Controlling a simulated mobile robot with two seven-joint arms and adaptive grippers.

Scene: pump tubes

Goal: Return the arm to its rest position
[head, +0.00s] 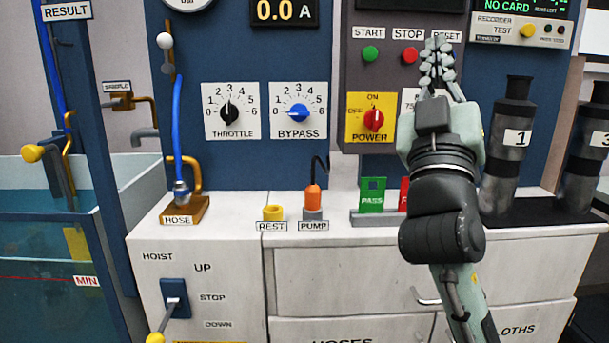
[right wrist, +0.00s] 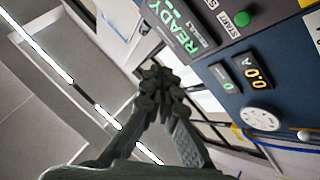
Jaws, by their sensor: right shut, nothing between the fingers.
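My right arm rises from the lower right in the head view, and my right gripper (head: 437,50) points up in front of the control panel, by the STOP and RESET labels. Its fingers are shut together with nothing between them. In the right wrist view the closed fingertips (right wrist: 160,82) point up, with the ceiling and the tilted panel behind them. The head view does not show whether the gripper touches the panel. The arm hides part of the panel, the red card (head: 403,195) and the drawers. My left gripper is not in view.
The panel has a red power knob (head: 373,119), a throttle dial (head: 229,112) and a bypass dial (head: 298,113). An orange pump plug (head: 313,198) stands on the white counter (head: 240,212). Dark numbered cylinders (head: 508,140) stand at the right. A water tank (head: 45,250) is at the left.

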